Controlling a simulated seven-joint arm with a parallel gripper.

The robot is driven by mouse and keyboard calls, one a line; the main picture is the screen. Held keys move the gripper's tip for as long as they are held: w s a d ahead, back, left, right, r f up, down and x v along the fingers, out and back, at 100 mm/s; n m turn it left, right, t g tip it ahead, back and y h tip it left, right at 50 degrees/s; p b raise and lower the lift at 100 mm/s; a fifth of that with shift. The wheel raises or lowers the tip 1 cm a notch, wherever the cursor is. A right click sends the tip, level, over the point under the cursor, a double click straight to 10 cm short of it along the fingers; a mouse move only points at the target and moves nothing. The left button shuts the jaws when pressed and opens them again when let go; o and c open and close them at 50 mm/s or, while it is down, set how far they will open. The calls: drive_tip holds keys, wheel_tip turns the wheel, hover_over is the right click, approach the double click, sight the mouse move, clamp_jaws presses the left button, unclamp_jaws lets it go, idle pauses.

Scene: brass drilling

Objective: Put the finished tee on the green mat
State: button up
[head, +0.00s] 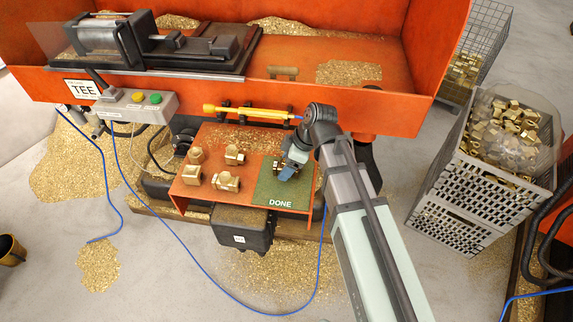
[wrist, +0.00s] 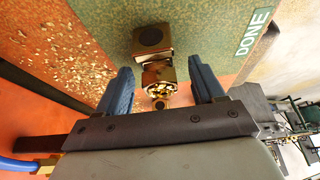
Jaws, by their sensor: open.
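A brass tee (wrist: 158,72) shows in the wrist view between my gripper's blue fingers, with its dark round end against the green mat (wrist: 205,25). In the head view the green mat (head: 265,190), marked DONE, covers the right part of the orange shelf, and my gripper (head: 287,174) is low over it. My gripper (wrist: 163,88) is open, with a finger on each side of the tee and visible gaps between. In the head view my gripper and wrist hide most of this tee. I cannot tell exactly how much of it rests on the mat.
Several brass fittings (head: 225,181) stand on the orange shelf (head: 208,136) left of the mat. A yellow rod-like tool (head: 245,111) runs behind the shelf. The control box (head: 137,104) is at left. A grey crate of brass parts (head: 480,190) stands at right.

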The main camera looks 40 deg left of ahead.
drive_tip(key=v, duration=1.1)
drive_tip(key=shift+d+r, duration=0.1)
drive_tip(key=w+d+f+m+g+h, duration=0.15)
drive_tip(key=d+f+m, duration=0.45)
drive_tip(key=d+f, duration=0.8)
drive_tip(key=w+d+f+m+h, duration=0.2)
drive_tip(key=d+f+m, duration=0.4)
drive_tip(key=d+f, duration=0.85)
drive_tip(key=s+d+f+m+g, duration=0.1)
drive_tip(key=s+d+f+m, duration=0.3)
drive_tip(key=f, duration=0.4)
drive_tip(key=s+d+f+m, duration=0.1)
drive_tip(key=s+d+f, duration=0.4)
drive_tip(key=f, duration=0.2)
drive_tip(key=s+d+f+m+g, duration=0.1)
drive_tip(key=s+d+f+m, duration=0.2)
drive_tip(key=s, duration=0.4)
drive_tip(key=s+d+f+m+g, duration=0.1)
drive_tip(key=s+d+f+m, duration=0.2)
drive_tip(key=s+d+f, duration=0.2)
drive_tip(key=s+d, duration=0.1)
drive_tip(key=s, duration=0.2)
drive_tip(key=shift+s+f+h, duration=0.2)
drive_tip(key=shift+s+h, duration=0.1)
drive_tip(key=shift+h, duration=0.05)
